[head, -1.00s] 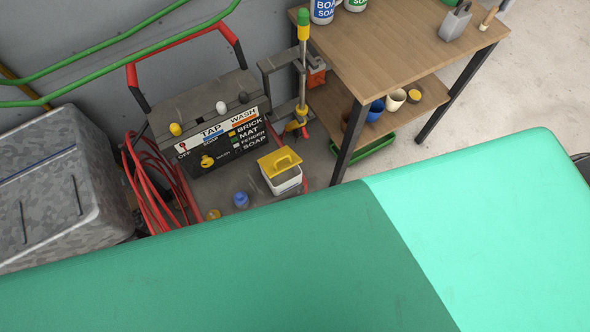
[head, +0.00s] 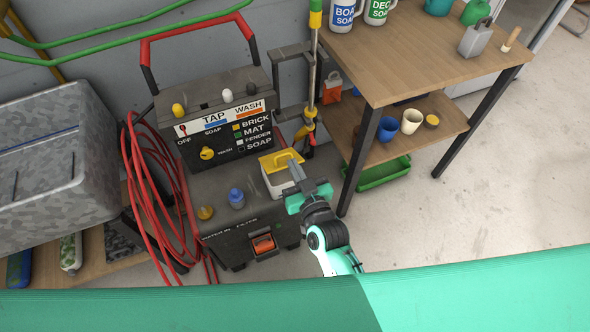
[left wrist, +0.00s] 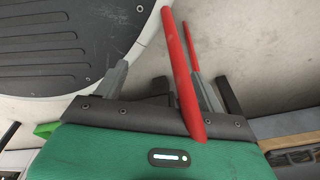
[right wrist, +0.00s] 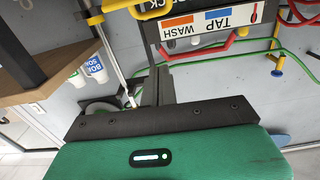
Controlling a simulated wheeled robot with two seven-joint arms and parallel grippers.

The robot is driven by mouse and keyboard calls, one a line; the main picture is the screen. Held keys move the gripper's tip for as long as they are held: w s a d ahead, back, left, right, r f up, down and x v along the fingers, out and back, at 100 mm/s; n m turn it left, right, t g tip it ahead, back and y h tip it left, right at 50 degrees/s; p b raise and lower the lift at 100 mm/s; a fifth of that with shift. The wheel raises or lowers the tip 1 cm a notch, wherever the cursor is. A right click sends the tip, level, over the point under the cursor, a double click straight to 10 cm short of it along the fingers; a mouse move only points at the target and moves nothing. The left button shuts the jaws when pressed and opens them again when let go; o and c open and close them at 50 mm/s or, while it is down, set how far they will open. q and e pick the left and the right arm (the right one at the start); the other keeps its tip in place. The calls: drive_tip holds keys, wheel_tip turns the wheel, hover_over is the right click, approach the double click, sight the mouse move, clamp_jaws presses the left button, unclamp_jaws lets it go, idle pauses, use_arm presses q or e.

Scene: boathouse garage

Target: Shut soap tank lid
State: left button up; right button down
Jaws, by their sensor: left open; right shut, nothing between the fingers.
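The soap tank (head: 276,184) is a small white box on the dark deck of the washing machine. Its yellow lid (head: 274,162) with a raised handle lies over the top; I cannot tell whether it is fully down. My right gripper (head: 294,168) is shut and empty, its fingers at the tank's right side, close to the lid; contact is unclear. In the right wrist view the closed dark fingers (right wrist: 158,72) point toward the machine's panel. My left gripper (left wrist: 156,70) is open, seen only in its wrist view. The tank does not show in either wrist view.
The control panel (head: 221,128) stands behind the tank. Red hose (head: 160,190) hangs at the machine's left. A wooden workbench (head: 430,50) stands right. Red bars (left wrist: 182,75) cross near my left fingers.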

hover_over(285, 164)
drive_tip(key=w, duration=0.1)
drive_tip(key=shift+w+a+f, duration=0.15)
drive_tip(key=shift+a+f, duration=0.05)
drive_tip(key=shift+s+d+f, duration=0.1)
drive_tip(key=shift+s+f, duration=0.2)
drive_tip(key=shift+f, duration=0.35)
drive_tip(key=shift+s+d+f, duration=0.1)
drive_tip(key=shift+s+f, duration=0.15)
drive_tip(key=shift+f, duration=0.35)
use_arm(q)
drive_tip(key=shift+s+a+f, duration=0.25)
drive_tip(key=shift+s+f, duration=0.15)
drive_tip(key=shift+s, duration=0.15)
use_arm(e)
drive_tip(key=shift+s+f, duration=0.25)
drive_tip(key=shift+f, duration=0.3)
use_arm(q)
drive_tip(key=shift+w, duration=0.1)
use_arm(e)
drive_tip(key=shift+f, duration=0.1)
